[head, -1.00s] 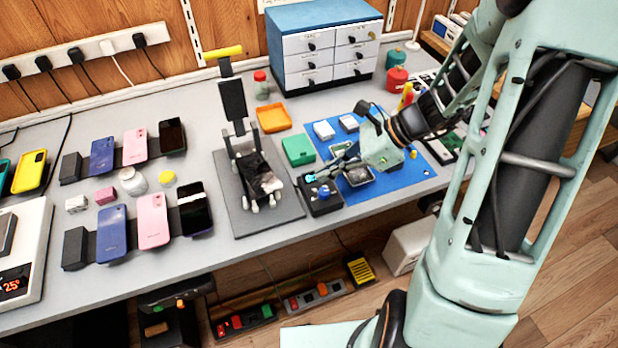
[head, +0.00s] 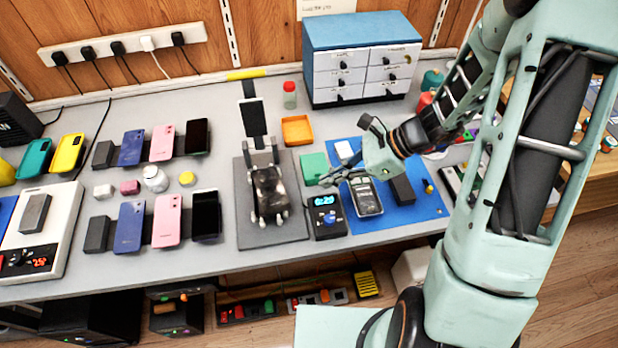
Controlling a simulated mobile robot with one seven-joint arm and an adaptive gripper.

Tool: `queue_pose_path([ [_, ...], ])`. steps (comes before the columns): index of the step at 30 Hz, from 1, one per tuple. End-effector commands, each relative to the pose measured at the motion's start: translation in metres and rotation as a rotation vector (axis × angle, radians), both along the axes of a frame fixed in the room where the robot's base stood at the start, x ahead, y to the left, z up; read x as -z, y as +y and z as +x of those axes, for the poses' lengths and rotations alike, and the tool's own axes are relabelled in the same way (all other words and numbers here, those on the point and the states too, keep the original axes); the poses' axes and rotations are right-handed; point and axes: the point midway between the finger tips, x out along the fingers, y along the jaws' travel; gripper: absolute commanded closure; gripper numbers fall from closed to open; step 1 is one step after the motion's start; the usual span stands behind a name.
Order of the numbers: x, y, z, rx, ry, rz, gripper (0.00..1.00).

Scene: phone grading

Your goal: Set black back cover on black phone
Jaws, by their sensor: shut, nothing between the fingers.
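Two dark phones lie at the right ends of the two rows on the bench, a rear one (head: 196,137) and a front one (head: 206,214). Another dark phone-like body (head: 268,192) lies in a cradle on the grey mat. I cannot tell for sure which of these is the black phone, or pick out the black back cover. My gripper (head: 328,178) is shut and empty, over the left edge of the blue mat (head: 405,214). It is behind a small black box with a lit display (head: 327,216) and beside a grey-and-black handheld device (head: 365,196).
A black block (head: 402,189) lies on the blue mat. A green box (head: 314,166) and orange tray (head: 297,130) lie behind. An upright dark screen on a stand (head: 253,117) rises behind the cradle. Blue and pink phones fill the rows at left. A blue-topped drawer cabinet (head: 362,62) stands at the back.

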Motion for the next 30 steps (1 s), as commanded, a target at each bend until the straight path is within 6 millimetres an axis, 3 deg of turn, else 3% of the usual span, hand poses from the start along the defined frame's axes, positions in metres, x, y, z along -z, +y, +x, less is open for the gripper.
queue_pose_path([
  [8,0.014,0.017,-0.003,-0.010,0.004,0.001,1.00],
  [21,0.065,0.068,-0.004,-0.008,0.003,0.000,1.00],
  [30,0.072,0.075,-0.003,-0.007,0.000,-0.001,1.00],
])
